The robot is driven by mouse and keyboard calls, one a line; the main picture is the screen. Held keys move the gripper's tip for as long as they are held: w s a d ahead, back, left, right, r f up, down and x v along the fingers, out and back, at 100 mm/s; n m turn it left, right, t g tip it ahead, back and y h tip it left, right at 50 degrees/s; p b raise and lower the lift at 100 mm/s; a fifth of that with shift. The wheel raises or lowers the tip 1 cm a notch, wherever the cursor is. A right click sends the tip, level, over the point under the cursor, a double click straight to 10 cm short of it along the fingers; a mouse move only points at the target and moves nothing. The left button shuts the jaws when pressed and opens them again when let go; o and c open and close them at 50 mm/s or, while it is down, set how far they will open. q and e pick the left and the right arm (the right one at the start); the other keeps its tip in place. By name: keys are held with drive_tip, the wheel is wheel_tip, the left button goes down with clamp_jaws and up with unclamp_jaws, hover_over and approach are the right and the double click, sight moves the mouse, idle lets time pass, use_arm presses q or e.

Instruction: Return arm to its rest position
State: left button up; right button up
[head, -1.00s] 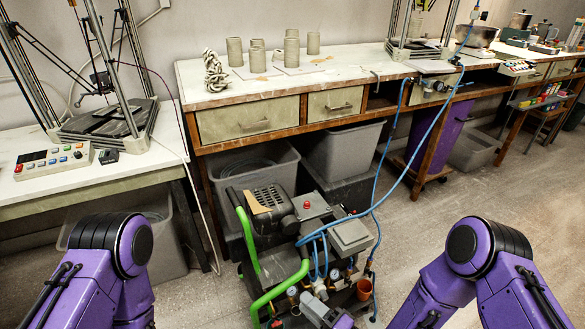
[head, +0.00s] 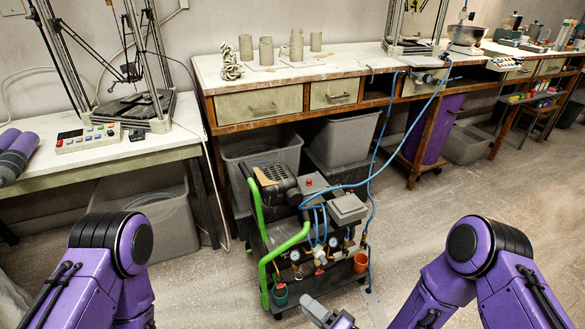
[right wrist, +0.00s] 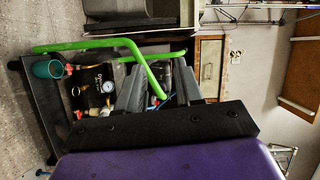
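My right gripper (head: 318,310) shows at the bottom middle of the head view, low in front of the compressor cart and partly cut off by the frame's edge. In the right wrist view its two grey fingers (right wrist: 158,88) stand apart with no object held between them. A green bar of the cart shows behind the fingers. My two purple arms come in from the bottom left and bottom right of the head view. My left gripper is out of view.
The compressor cart (head: 262,235) with green handles and blue hoses stands close ahead. Behind it is a workbench (head: 215,82) with clay cylinders (head: 296,46). A white table (head: 130,150) with a delta printer (head: 150,85) is at left. Open floor (head: 480,215) lies at right.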

use_arm(q)
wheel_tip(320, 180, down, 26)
drive_tip(key=b, duration=2.6)
use_arm(e)
drive_tip(key=s+d+f+n+g+h, duration=0.1)
drive_tip(key=s+d+f+g+h, duration=0.3)
drive_tip(key=s+d+f, duration=0.6)
drive_tip(key=s+d+f+g+h, duration=0.3)
drive_tip(key=s+d+f+h, duration=0.3)
drive_tip(key=f, duration=0.9)
drive_tip(key=s+d+f+n+g+h, duration=0.1)
drive_tip(key=s+d+f+g+h, duration=0.3)
drive_tip(key=s+d+f, duration=0.6)
use_arm(q)
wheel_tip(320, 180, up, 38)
drive_tip(key=p, duration=3.8)
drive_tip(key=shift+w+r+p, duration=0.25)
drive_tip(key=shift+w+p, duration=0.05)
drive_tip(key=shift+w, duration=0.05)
use_arm(e)
drive_tip(key=w+r+t, duration=0.1)
drive_tip(key=w+r, duration=0.1)
drive_tip(key=r, duration=1.6)
drive_tip(key=w+r+m+t+h, duration=0.1)
drive_tip(key=w+r, duration=0.1)
drive_tip(key=r, duration=1.6)
drive_tip(key=shift+w+a+r+h, duration=0.15)
drive_tip(key=shift+w+h, duration=0.15)
drive_tip(key=shift+w, duration=0.05)
